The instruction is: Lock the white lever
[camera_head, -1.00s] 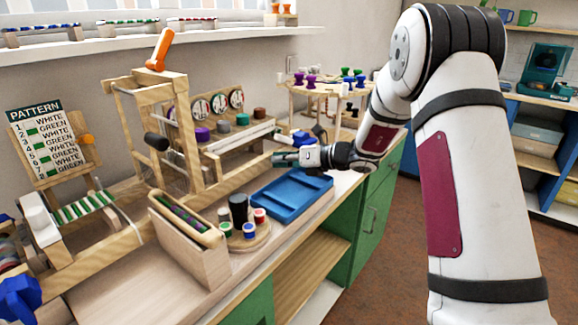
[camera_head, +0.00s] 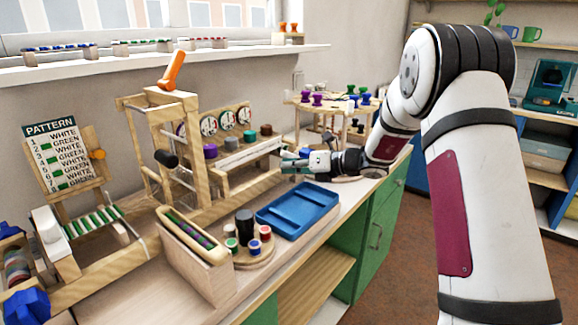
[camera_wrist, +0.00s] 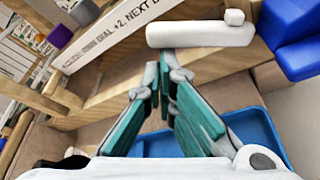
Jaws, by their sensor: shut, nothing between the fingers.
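In the wrist view, a white rounded bar (camera_wrist: 200,34) with a small white block (camera_wrist: 234,17) at its right end lies across the top; it looks like the white lever. My gripper (camera_wrist: 165,82) is below it in the picture, with its teal fingers together and nothing between them. The fingertips are close to the bar; I cannot tell whether they touch. In the head view, my gripper (camera_head: 287,163) is at the wooden frame's right end, just beyond the blue tray. I cannot make out the lever there.
The blue tray (camera_head: 273,216) lies under and near my gripper. A blue block-like part (camera_wrist: 292,38) is right of the white bar. A white printed strip (camera_wrist: 120,32) runs along a wooden rail. A round stand of cylinders (camera_head: 258,257) is nearer the camera.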

